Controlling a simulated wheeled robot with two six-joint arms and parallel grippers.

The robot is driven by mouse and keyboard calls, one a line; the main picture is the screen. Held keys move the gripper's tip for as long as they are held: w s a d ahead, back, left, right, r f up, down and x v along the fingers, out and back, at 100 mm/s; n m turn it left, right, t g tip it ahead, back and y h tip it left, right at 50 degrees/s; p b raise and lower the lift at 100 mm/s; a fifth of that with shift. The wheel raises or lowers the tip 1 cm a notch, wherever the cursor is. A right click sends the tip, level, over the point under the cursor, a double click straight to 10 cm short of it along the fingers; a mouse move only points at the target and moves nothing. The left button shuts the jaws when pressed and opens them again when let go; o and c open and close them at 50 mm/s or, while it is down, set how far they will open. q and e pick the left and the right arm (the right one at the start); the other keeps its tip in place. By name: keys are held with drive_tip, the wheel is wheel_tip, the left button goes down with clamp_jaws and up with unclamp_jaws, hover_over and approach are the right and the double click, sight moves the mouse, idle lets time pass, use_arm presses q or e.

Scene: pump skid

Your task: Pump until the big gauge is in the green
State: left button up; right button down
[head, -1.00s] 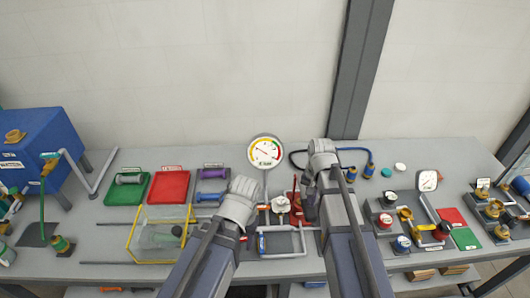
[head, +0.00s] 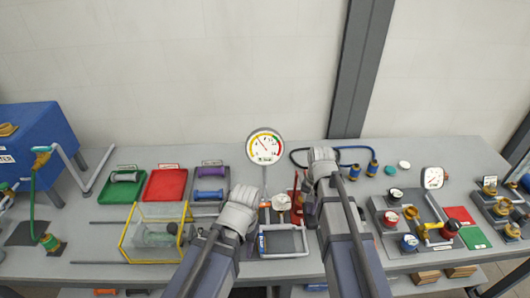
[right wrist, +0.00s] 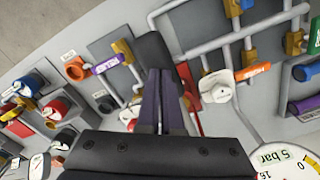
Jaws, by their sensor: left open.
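The big gauge (head: 265,146) is a round white dial on a post at the middle back of the bench. Its thin needle points up and to the left, short of the red band at right; the exact zone is too small to tell. The red hand pump (head: 297,208) stands below it, partly hidden by my right arm. My right gripper (right wrist: 160,85) appears shut on the dark pump handle (right wrist: 152,52), with red pump parts just beside it. My left gripper (head: 250,232) is open near the grey framed panel, left of the pump; my wrist hides most of it.
A clear box with a yellow frame (head: 126,242) and red (head: 166,186) and green (head: 118,191) trays lie to the left. A white round valve (head: 281,203) stands beside the pump. Valves and a smaller gauge (head: 432,178) crowd the right side.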

drive_tip(key=shift+w+f+b, duration=0.1)
drive_tip(key=shift+f+b, duration=1.05)
drive_tip(key=shift+f, duration=0.35)
wheel_tip(320, 180, up, 9)
drive_tip(key=p, duration=0.9)
drive_tip(key=shift+r, duration=0.2)
drive_tip(key=shift+f, duration=0.15)
idle(1.3)
idle(0.6)
wheel_tip(320, 180, down, 9)
drive_tip(key=b, duration=0.9)
drive_tip(key=shift+f, duration=0.15)
wheel_tip(320, 180, up, 10)
drive_tip(key=p, duration=0.9)
drive_tip(key=shift+f, duration=0.3)
